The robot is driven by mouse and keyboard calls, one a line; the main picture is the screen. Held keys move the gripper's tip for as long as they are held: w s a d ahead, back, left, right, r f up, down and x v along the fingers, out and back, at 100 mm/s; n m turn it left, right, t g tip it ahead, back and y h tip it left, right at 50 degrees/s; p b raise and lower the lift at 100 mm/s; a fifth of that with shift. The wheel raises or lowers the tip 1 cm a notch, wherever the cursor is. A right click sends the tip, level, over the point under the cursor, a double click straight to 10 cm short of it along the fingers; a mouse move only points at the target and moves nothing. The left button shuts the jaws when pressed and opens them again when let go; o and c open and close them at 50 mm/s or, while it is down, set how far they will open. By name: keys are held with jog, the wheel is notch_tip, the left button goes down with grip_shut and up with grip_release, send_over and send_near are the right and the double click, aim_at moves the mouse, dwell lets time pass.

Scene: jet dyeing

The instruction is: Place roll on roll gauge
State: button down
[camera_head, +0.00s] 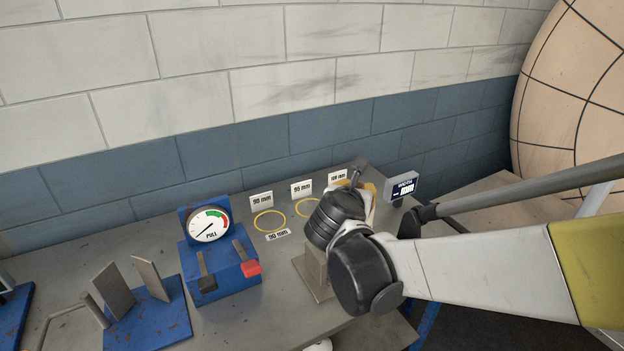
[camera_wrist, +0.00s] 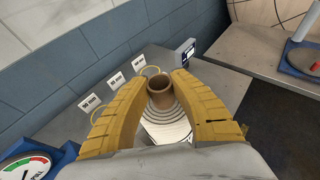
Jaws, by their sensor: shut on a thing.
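A roll (camera_wrist: 161,92) with a brown tubular core shows between my fingers in the wrist view, with pale concentric rings around and below the core. My gripper (camera_wrist: 174,88) has its yellow fingers closed around it on both sides. In the head view my gripper (camera_head: 365,192) is over the right part of the bench, and my arm hides most of the roll. A small dark display (camera_head: 403,188) marked mm stands just right of my gripper; it also shows in the wrist view (camera_wrist: 186,51). I cannot tell whether the roll touches a surface beneath.
Yellow rings (camera_head: 269,221) lie on the bench by small mm signs (camera_head: 261,200). A blue dial gauge box (camera_head: 220,272) and a blue stand with metal plates (camera_head: 150,315) are on the left. A metal post on a base (camera_head: 318,280) is below my wrist. A brick wall closes the back.

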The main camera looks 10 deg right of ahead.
jog(key=w+a+f+b, duration=0.2)
jog(key=w+f, duration=0.4)
jog(key=f, duration=0.2)
jog(key=shift+w+b, duration=0.15)
jog(key=shift+b, duration=0.2)
jog(key=shift+f, duration=0.1)
jog(key=c, duration=1.6)
grip_release()
jog(key=shift+f, duration=0.1)
jog(key=o, duration=0.4)
